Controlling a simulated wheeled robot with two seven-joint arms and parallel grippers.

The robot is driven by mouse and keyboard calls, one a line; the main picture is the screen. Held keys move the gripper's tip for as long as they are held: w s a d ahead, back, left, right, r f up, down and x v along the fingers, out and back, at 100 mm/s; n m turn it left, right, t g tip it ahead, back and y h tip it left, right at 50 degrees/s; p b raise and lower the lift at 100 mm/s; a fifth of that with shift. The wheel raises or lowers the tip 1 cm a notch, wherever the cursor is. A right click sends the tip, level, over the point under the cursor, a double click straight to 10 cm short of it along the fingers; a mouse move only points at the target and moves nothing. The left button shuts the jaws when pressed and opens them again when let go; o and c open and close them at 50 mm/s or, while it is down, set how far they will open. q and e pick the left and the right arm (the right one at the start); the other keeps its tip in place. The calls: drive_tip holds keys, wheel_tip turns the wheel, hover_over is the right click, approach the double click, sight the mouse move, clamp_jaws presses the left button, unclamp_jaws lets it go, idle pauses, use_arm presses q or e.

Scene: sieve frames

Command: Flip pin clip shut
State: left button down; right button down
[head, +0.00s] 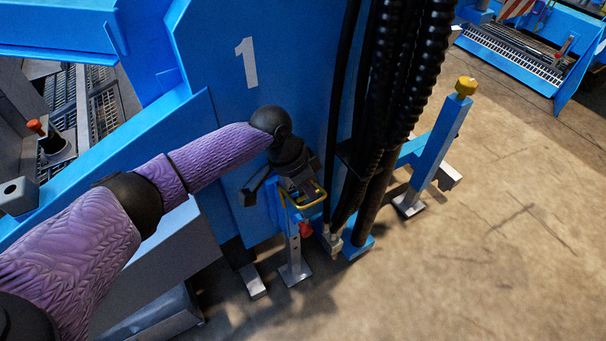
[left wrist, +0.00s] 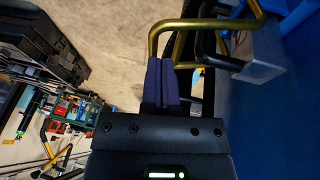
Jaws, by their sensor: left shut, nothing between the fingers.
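The pin clip is a gold wire loop (head: 318,198) near the top of a blue and grey support leg (head: 292,246) in the head view. In the left wrist view the gold wire (left wrist: 205,23) bends across the top, with one end coming down by my fingertips. My left gripper (left wrist: 162,62) is shut and empty, its dark fingers pressed together right beside the wire's bend. I cannot tell whether they touch it. In the head view my left gripper (head: 303,190) is over the leg's top, and its fingertips are hard to make out. My right gripper is not in view.
A blue panel (head: 215,75) marked 1 stands behind the leg. Thick black hoses (head: 380,100) hang close to its right. A red knob (head: 305,230) is on the leg. A blue post (head: 440,140) with a yellow cap stands further right. The concrete floor at right is clear.

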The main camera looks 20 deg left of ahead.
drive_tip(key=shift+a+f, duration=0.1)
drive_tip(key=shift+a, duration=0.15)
